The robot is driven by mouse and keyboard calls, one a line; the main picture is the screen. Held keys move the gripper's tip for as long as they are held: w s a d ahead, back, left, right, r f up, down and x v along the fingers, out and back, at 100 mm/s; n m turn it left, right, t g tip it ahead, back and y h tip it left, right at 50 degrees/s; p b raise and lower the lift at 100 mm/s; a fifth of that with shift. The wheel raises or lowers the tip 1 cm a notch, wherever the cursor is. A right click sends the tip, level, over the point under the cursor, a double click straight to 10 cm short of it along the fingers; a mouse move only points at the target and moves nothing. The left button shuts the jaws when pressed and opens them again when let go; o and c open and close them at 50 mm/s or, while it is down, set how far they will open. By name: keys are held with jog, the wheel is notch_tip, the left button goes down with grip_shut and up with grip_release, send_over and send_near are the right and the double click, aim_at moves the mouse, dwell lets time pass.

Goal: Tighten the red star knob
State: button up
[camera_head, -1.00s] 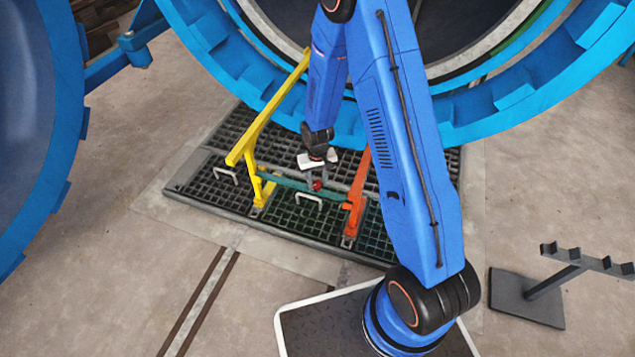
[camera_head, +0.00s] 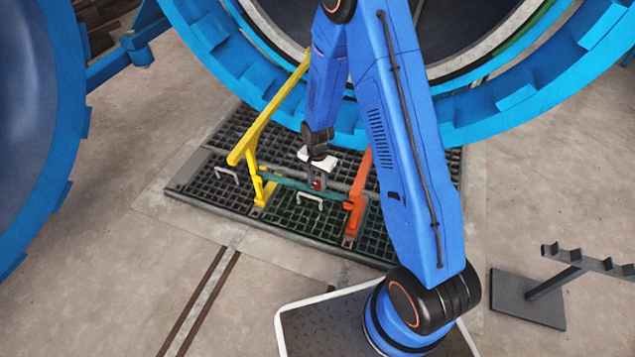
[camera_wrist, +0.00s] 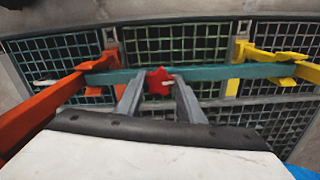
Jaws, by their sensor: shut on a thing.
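The red star knob (camera_wrist: 158,82) sits at the middle of the teal crossbar (camera_wrist: 215,74) in the wrist view. It shows as a small red spot in the head view (camera_head: 318,185), partly hidden by my gripper. My gripper (camera_wrist: 156,88) is shut on the knob, with its two grey fingers on either side of it. The teal crossbar joins a yellow support (camera_head: 256,140) on the left and an orange support (camera_head: 357,195) on the right in the head view.
A metal floor grating (camera_head: 225,190) with white handles (camera_head: 309,198) lies below the bar. The large blue autoclave ring (camera_head: 455,115) stands behind. A dark grey stand (camera_head: 545,285) is at the right. Open floor (camera_head: 120,220) lies to the left.

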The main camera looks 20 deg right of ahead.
aim_at(317, 185)
jog(key=shift+m, duration=0.5)
jog(key=o, duration=1.1)
jog(key=shift+r, duration=0.1)
jog(key=shift+r, duration=8.6)
